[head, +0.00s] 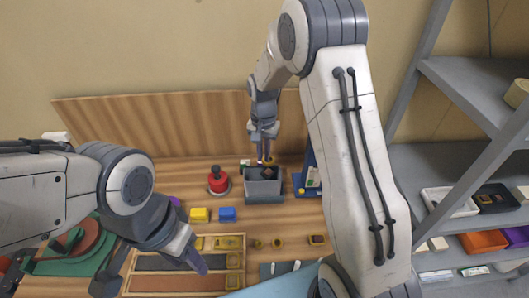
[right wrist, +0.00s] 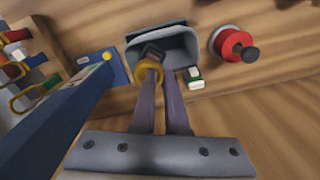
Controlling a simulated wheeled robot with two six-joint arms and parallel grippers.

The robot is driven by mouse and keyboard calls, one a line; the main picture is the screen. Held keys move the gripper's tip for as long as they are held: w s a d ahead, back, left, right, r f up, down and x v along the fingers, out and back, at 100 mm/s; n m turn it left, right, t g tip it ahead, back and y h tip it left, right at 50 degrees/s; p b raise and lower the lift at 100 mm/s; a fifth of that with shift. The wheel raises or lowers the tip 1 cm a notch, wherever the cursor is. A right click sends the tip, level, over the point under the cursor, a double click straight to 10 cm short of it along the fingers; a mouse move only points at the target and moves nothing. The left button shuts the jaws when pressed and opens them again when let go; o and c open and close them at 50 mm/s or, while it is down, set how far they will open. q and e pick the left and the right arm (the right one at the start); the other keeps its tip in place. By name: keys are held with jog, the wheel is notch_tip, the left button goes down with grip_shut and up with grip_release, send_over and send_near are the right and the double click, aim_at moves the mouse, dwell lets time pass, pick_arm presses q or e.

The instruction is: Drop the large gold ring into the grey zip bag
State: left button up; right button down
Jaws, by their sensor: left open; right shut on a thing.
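The large gold ring (right wrist: 148,95) is held at the fingertips of my right gripper (right wrist: 162,72); in the head view the gold ring (head: 269,161) shows just above the grey zip bag. The grey bag (head: 264,199) stands open on the table, with a dark item (head: 270,173) at its mouth. In the right wrist view the bag (right wrist: 180,52) lies just beyond the fingertips, and the ring partly overlaps its near edge. I cannot tell whether the ring touches the bag. My left gripper (head: 190,258) is open and empty over the wooden tray at the lower left.
A blue stand (head: 311,172) is close on the right. The compartmented wooden tray (head: 128,278) and several small gold pieces lie nearer.

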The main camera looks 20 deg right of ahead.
jog(key=c, duration=0.8)
grip_release()
jog(key=shift+c, duration=0.2)
jog(key=shift+r, duration=0.1)
notch_tip(320, 180, up, 10)
jog(key=b, duration=0.2)
jog(key=shift+r+b, duration=0.2)
jog(key=shift+b, duration=0.2)
jog(key=s+a+f+n+b, duration=0.25)
jog(key=s+a+n, duration=0.45)
jog(key=s+a, duration=0.65)
jog(key=s+f+n+b, duration=0.1)
jog(key=s+f+n, duration=0.1)
jog(key=s, duration=0.6)
jog(key=s+f+n+y+b, duration=0.1)
jog(key=s+f+n, duration=0.1)
jog(key=s+n, duration=0.3)
jog(key=s, duration=0.3)
jog(key=shift+s+a+n, duration=0.3)
jog(key=shift+s+a, duration=0.05)
